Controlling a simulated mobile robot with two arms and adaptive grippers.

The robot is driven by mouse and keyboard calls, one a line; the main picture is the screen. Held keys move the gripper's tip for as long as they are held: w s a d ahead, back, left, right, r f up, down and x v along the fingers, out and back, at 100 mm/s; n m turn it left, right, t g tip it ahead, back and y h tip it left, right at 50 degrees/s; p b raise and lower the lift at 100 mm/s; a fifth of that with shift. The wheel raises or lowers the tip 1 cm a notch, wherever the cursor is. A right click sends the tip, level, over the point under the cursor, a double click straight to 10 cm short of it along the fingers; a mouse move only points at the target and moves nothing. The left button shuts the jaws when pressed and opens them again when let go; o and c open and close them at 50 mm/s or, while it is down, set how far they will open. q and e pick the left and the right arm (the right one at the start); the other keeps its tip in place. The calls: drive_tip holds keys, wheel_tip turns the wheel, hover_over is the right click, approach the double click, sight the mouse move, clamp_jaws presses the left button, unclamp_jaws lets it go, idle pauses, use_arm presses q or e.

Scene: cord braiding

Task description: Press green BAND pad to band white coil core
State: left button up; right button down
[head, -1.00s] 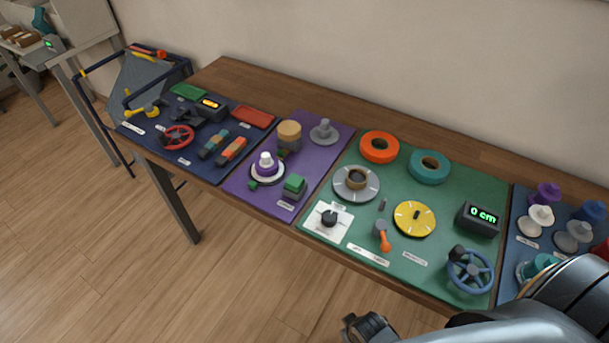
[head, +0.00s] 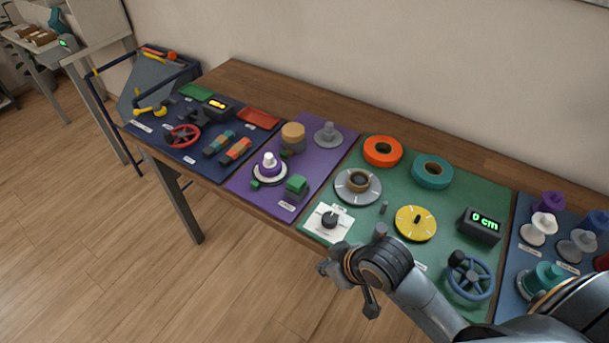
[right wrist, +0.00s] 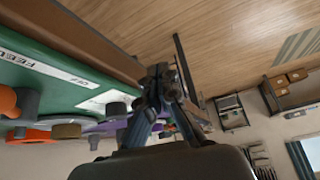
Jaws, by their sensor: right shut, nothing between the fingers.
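A green block-shaped pad (head: 297,184) stands at the front right of the purple mat (head: 318,160), on a dark base with a small label in front that is too small to read. Left of it, a white core with a purple band-like part (head: 268,163) stands upright on a round white plate. My right gripper (head: 338,268) is shut and empty, in front of the table edge, to the right of and nearer than the green pad. It also shows in the right wrist view (right wrist: 165,85). My left gripper is out of view.
The green mat (head: 455,205) holds orange and teal rolls, a yellow dial (head: 416,223), a white-plated knob (head: 329,221), a "0 cm" display (head: 480,226) and a blue handwheel (head: 470,277). A blue mat with tools lies left. Open floor lies in front.

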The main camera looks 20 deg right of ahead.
drive_tip(key=w+a+r+n+y, duration=0.1)
drive_tip(key=w+r+n+y, duration=0.15)
drive_tip(key=w+r, duration=0.5)
drive_tip(key=w+d+r+t, duration=0.1)
drive_tip(key=w+d+r, duration=0.7)
drive_tip(key=r, duration=0.1)
drive_tip(key=shift+w+r, duration=0.2)
drive_tip(key=shift+r, duration=0.15)
drive_tip(key=p, duration=0.1)
hover_over(294, 179)
drive_tip(key=s+d, duration=0.2)
wheel_tip(294, 179, down, 7)
drive_tip(key=shift+s+r, duration=0.15)
wheel_tip(294, 179, down, 3)
drive_tip(key=shift+a+r+p, duration=0.1)
drive_tip(key=shift+p, duration=0.25)
drive_tip(key=shift+f, duration=0.85)
